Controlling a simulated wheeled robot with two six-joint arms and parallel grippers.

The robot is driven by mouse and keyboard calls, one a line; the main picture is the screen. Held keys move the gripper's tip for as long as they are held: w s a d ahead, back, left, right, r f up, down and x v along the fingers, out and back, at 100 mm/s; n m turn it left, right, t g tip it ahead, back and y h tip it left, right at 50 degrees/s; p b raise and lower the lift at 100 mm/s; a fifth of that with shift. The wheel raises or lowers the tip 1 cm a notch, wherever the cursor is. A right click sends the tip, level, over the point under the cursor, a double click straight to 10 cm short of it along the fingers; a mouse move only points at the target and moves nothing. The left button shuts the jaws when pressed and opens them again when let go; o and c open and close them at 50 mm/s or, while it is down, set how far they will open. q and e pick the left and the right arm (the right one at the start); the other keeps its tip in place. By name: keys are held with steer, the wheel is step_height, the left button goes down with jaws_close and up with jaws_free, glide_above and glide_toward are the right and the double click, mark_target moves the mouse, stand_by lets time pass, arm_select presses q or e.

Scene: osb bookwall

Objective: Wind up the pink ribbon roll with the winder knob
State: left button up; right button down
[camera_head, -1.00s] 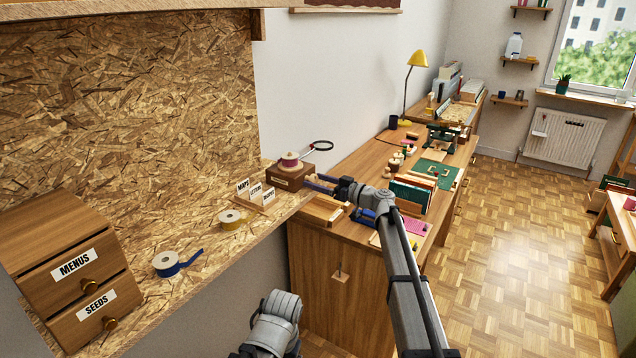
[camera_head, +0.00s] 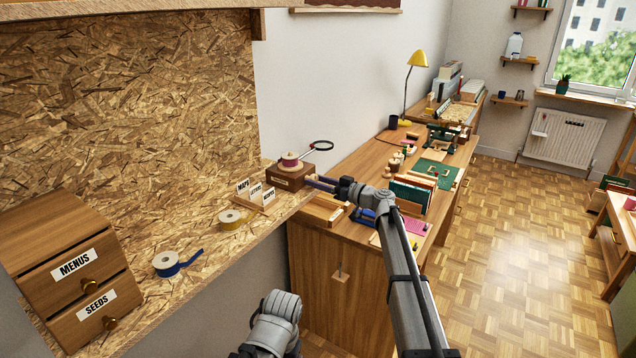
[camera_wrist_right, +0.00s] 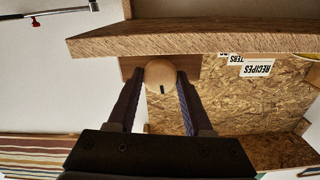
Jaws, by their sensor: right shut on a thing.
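The pink ribbon roll (camera_head: 290,163) sits on top of a brown wooden winder box (camera_head: 287,181) at the far end of the chipboard shelf. My right gripper (camera_head: 312,181) reaches the right side of this box from the right. In the right wrist view the round pale wooden winder knob (camera_wrist_right: 159,74), with a dark mark on it, lies between the two fingers of my right gripper (camera_wrist_right: 161,82), which are shut on it. In the head view the knob is hidden by the fingers. Part of my left arm shows at the bottom, but its gripper does not.
A card holder (camera_head: 262,199) with labelled dividers, a yellow roll (camera_head: 230,218) and a blue roll (camera_head: 167,263) stand along the shelf. A magnifier (camera_head: 321,146) shows behind the box. A cluttered wooden desk (camera_head: 345,250) is under my right arm.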

steer(key=shift+m, duration=3.2)
steer(key=shift+c, duration=1.5)
jaws_free()
